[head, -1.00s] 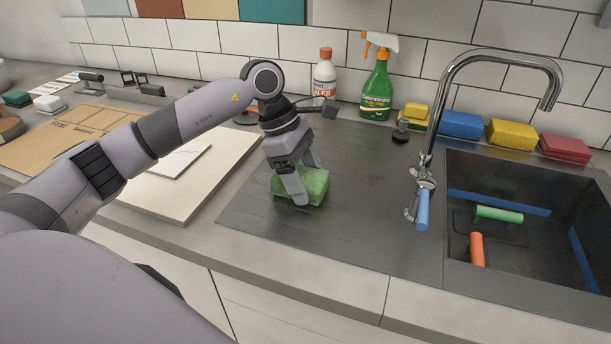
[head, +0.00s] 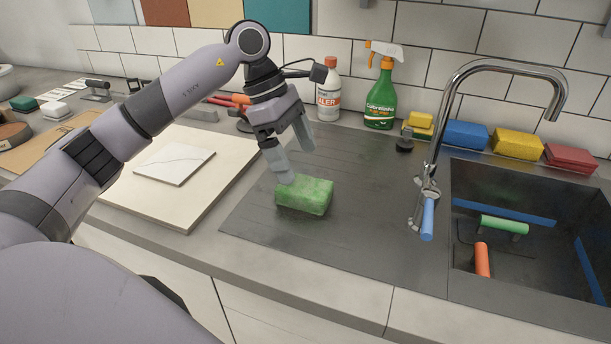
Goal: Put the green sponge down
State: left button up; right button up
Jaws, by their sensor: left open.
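The green sponge (head: 305,197) lies flat on the dark drainboard (head: 345,235), left of the sink. My left gripper (head: 296,162) is open just above and behind the sponge, its jaws spread and empty. The near finger's tip overlaps the sponge's upper left edge in the picture, so I cannot tell whether it touches. My right gripper is not in the head view.
The tap (head: 430,170) and sink (head: 520,235), with a green and an orange handled tool inside, are at right. A spray bottle (head: 381,100), a white bottle (head: 328,95) and coloured sponges line the wall. A pale board (head: 200,205) lies left.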

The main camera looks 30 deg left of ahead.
pick_arm(q)
jog(key=shift+v, duration=2.4)
jog(key=shift+f, duration=0.1)
